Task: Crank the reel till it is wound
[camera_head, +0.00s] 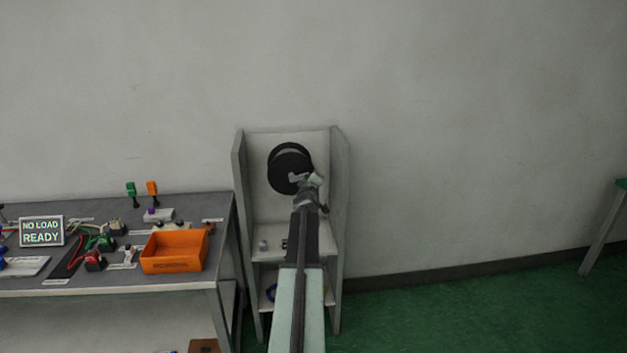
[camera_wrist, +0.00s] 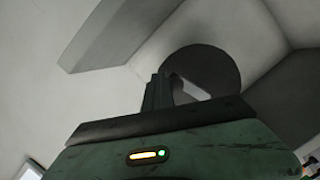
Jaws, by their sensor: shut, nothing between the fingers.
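The reel (camera_head: 288,165) is a black, round drum on the back panel of a narrow grey stand. A light grey piece, which looks like its crank arm (camera_head: 296,177), shows on its face. My gripper (camera_head: 312,183) is in front of the lower right part of the reel and hides some of it. In the wrist view the reel's dark disc (camera_wrist: 205,70) lies beyond my gripper (camera_wrist: 158,85), with a pale bar on it. The fingers are shut and hold nothing. I cannot tell whether they touch the crank.
The stand's side walls (camera_head: 240,185) flank the reel left and right. A workbench at the left holds an orange bin (camera_head: 174,251), a "NO LOAD READY" sign (camera_head: 42,231) and several small fixtures. The green floor (camera_head: 450,310) at the right is clear.

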